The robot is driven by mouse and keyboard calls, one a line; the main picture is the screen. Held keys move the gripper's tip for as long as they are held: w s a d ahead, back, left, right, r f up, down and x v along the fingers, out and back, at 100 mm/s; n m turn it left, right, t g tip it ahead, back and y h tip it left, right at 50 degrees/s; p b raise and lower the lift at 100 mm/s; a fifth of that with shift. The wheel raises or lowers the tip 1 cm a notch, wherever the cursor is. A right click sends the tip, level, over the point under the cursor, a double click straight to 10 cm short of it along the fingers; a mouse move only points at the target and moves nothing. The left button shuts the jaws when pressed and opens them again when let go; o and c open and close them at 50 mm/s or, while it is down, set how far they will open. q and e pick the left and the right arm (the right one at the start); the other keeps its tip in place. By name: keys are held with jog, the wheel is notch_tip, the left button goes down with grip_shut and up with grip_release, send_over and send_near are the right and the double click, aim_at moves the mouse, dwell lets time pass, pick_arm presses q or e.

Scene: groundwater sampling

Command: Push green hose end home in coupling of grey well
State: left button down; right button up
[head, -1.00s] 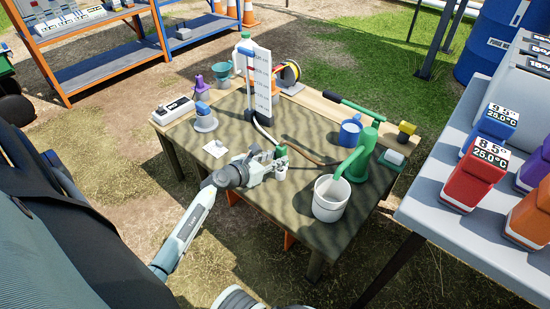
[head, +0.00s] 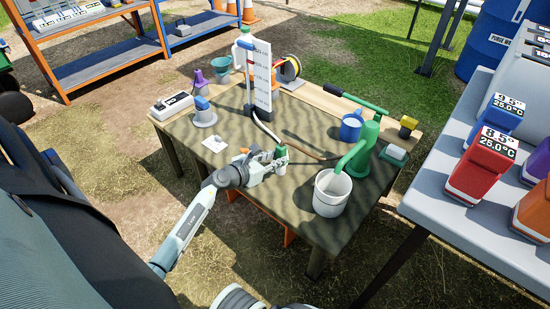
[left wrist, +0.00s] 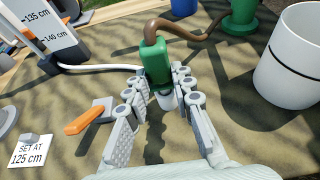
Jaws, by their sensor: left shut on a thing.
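My left gripper (head: 268,160) is shut on the green hose end (head: 281,151) above the front middle of the table. In the left wrist view the green hose end (left wrist: 156,62) stands nearly upright between the fingers (left wrist: 160,85). A brown hose (left wrist: 190,34) curves from its top toward the green hand pump (head: 359,160). A whitish-grey piece (left wrist: 167,101) shows right below the green part; I cannot tell if it is the hose tip or the coupling of the grey well. The fingers hide the join.
A white bucket (head: 331,193) stands right of the gripper. The marked board (head: 262,78) stands behind it. An orange-handled grey piece (left wrist: 92,120) and a "SET AT 125 cm" card (left wrist: 30,150) lie left. A grey round base with a blue top (head: 204,116) is farther left.

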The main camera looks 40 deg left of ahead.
pick_arm(q)
jog(key=shift+f+b, duration=0.4)
jog(key=shift+f, duration=0.2)
jog(key=c, duration=1.2)
grip_release()
jog(key=v, duration=1.2)
